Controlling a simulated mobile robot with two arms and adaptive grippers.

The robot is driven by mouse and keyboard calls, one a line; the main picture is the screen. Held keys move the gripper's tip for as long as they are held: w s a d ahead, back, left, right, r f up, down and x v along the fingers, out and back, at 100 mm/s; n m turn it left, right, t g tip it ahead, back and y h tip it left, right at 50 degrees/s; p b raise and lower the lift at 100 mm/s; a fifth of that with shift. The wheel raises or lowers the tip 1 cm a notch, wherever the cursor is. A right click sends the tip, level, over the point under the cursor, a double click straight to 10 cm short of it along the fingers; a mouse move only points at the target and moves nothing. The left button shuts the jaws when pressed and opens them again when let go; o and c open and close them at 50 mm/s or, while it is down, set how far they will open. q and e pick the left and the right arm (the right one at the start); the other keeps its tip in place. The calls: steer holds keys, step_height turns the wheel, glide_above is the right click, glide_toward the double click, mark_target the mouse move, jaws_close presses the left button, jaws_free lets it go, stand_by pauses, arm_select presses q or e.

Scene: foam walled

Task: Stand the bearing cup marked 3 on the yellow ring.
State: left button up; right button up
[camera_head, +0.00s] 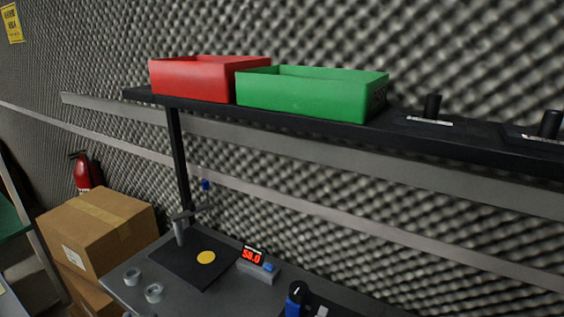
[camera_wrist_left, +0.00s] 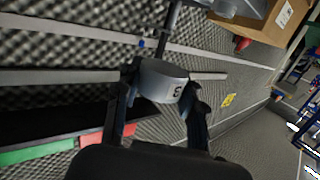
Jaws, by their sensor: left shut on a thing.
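My left gripper (camera_wrist_left: 163,95) is shut on a grey bearing cup (camera_wrist_left: 160,82), with one black finger on each side. A dark mark on the cup's side looks like a 3, seen at an angle. The cup is held up in the air, clear of the table. The yellow ring (camera_head: 206,257) shows in the head view as a flat yellow round on a black mat on the table, with nothing standing on it. Neither gripper shows in the head view. My right gripper is in neither view.
Two grey cups (camera_head: 132,277) (camera_head: 154,293) stand at the table's left front. A grey post (camera_head: 180,232) stands beside the mat. A shelf above holds a red bin (camera_head: 190,80) and green bin (camera_head: 310,95).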

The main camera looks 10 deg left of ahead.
arm_select(q)
steer(key=s+d+f+m+h, duration=0.2)
steer(key=d+h, duration=0.1)
steer(key=d, duration=1)
steer(key=a+y, duration=0.1)
steer(key=a, duration=0.3)
steer(key=w+a+r+n+y, duration=0.1)
steer(key=a, duration=0.4)
steer(key=w+a+r+n+y, duration=0.1)
steer(key=a, duration=0.3)
steer(key=shift+a+r, duration=0.15)
steer(key=shift+a, duration=0.25)
